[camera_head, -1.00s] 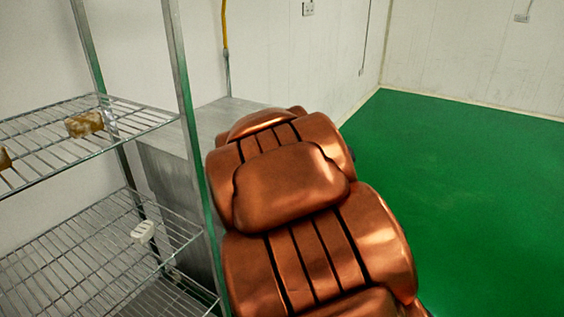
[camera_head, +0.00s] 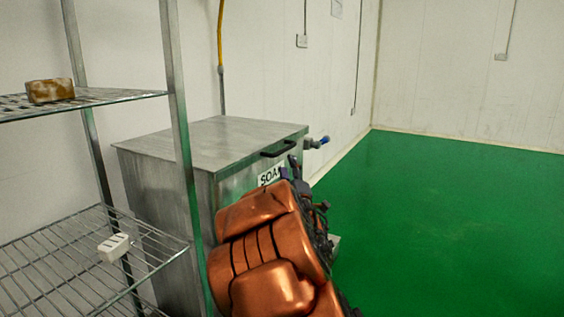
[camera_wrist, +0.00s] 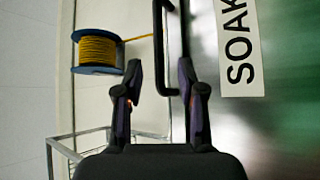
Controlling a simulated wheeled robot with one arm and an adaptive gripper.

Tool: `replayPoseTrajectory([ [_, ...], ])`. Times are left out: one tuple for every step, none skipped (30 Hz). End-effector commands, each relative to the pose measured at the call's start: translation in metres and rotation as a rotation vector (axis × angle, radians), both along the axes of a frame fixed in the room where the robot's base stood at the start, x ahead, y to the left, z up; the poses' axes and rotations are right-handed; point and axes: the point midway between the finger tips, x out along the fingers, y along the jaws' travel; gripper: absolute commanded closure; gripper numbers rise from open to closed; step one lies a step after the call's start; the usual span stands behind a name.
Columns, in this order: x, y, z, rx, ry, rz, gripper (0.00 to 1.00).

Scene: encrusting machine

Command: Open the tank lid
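The tank (camera_head: 190,200) is a square grey metal box with a flat lid (camera_head: 205,142) lying closed on top. A black bar handle (camera_head: 278,149) sits at the lid's front edge, above a white SOAK label (camera_head: 271,174). My gripper (camera_head: 289,168) is just below and in front of the handle, partly hidden by my copper arm. In the wrist view, the handle (camera_wrist: 158,50) shows between and beyond my two fingertips, and my gripper (camera_wrist: 160,72) is open and empty. I cannot tell the exact gap to the handle. The SOAK label (camera_wrist: 238,45) is right of the fingers.
A wire shelf rack (camera_head: 178,130) stands close on the left, with a brown block (camera_head: 50,91) and a white block (camera_head: 114,247). A yellow reel (camera_wrist: 97,50) shows in the wrist view. Green floor (camera_head: 440,220) is open at right.

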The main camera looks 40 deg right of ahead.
Motion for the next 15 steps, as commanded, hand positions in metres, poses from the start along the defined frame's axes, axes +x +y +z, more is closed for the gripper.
replayPoseTrajectory([
  [-0.001,-0.002,-0.001,-0.006,-0.003,-0.002,0.61],
  [-0.001,-0.003,-0.001,-0.009,-0.003,-0.003,0.61],
  [0.000,-0.004,0.000,-0.010,-0.005,-0.004,0.61],
  [0.001,-0.005,0.001,-0.010,-0.004,-0.005,0.61],
  [0.002,-0.007,0.002,-0.009,-0.005,-0.006,0.61],
  [0.004,-0.009,0.003,-0.009,-0.005,-0.006,0.61],
  [0.006,-0.010,0.004,-0.010,-0.006,-0.005,0.61],
  [0.008,-0.011,0.006,-0.011,-0.007,-0.005,0.61],
  [0.011,-0.013,0.008,-0.013,-0.009,-0.005,0.61],
  [0.014,-0.015,0.009,-0.012,-0.009,-0.006,0.61],
  [0.016,-0.017,0.010,-0.011,-0.007,-0.006,0.61],
  [0.019,-0.020,0.010,-0.009,-0.006,-0.007,0.61],
  [0.021,-0.021,0.011,-0.008,-0.005,-0.008,0.61],
  [0.024,-0.022,0.012,-0.009,-0.006,-0.007,0.61],
  [0.027,-0.024,0.015,-0.010,-0.007,-0.005,0.61],
])
